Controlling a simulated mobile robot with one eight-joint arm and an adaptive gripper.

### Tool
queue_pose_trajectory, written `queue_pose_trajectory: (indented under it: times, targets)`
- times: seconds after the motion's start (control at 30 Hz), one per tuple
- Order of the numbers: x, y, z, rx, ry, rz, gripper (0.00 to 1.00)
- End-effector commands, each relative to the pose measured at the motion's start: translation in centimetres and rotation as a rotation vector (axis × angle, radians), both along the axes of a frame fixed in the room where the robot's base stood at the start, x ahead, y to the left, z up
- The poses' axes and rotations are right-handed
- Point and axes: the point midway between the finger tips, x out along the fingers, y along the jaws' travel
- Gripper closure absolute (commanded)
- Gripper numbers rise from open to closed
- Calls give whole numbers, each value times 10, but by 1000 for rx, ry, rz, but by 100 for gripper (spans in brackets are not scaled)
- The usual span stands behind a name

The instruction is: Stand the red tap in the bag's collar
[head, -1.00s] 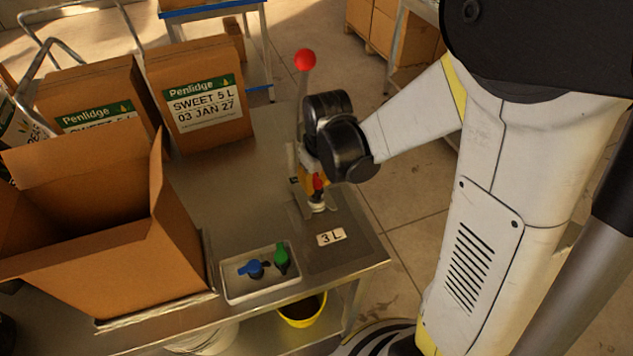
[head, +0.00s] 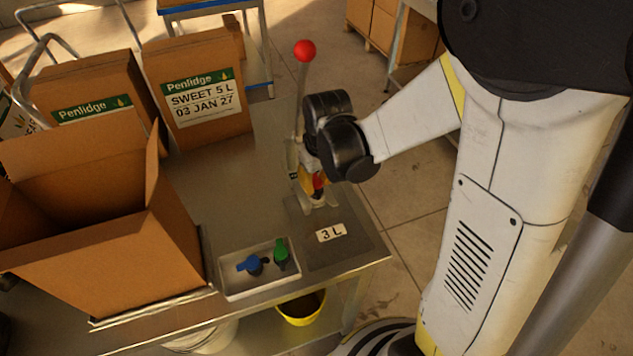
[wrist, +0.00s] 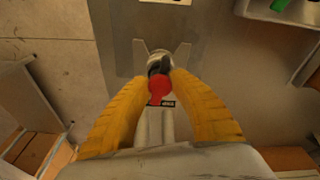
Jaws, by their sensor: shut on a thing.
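The red tap (wrist: 159,89) is between the two yellow fingers of my gripper (wrist: 160,82) in the wrist view, and the gripper is shut on it. In the head view the red tap (head: 319,182) shows as a small red patch beside the yellow fingers (head: 310,184), at the lower part of the lever press. A dark and pale round part lies just beyond the tap in the wrist view. The bag's collar is not clearly made out, and I cannot tell whether the tap touches or sits in it.
The press lever with a red knob (head: 305,50) rises behind my gripper. A white tray (head: 232,292) holds a blue tap (head: 251,265) and a green tap (head: 281,253). An open carton (head: 120,262) stands left. A "3 L" label (head: 331,233) lies near the table's front edge.

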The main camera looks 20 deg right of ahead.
Motion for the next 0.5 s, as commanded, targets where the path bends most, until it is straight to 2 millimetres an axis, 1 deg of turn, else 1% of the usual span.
queue_pose_trajectory:
  times: [0.23, 0.27, 0.3, 0.33, 0.5]
  targets:
    - [0, 0, -1, 0, 0, 0, 92]
    - [0, 0, -1, 0, 0, 0, 72]
    - [0, 0, -1, 0, 0, 0, 60]
    - [0, 0, -1, 0, 0, 0, 51]
    - [0, 0, -1, 0, 0, 0, 51]
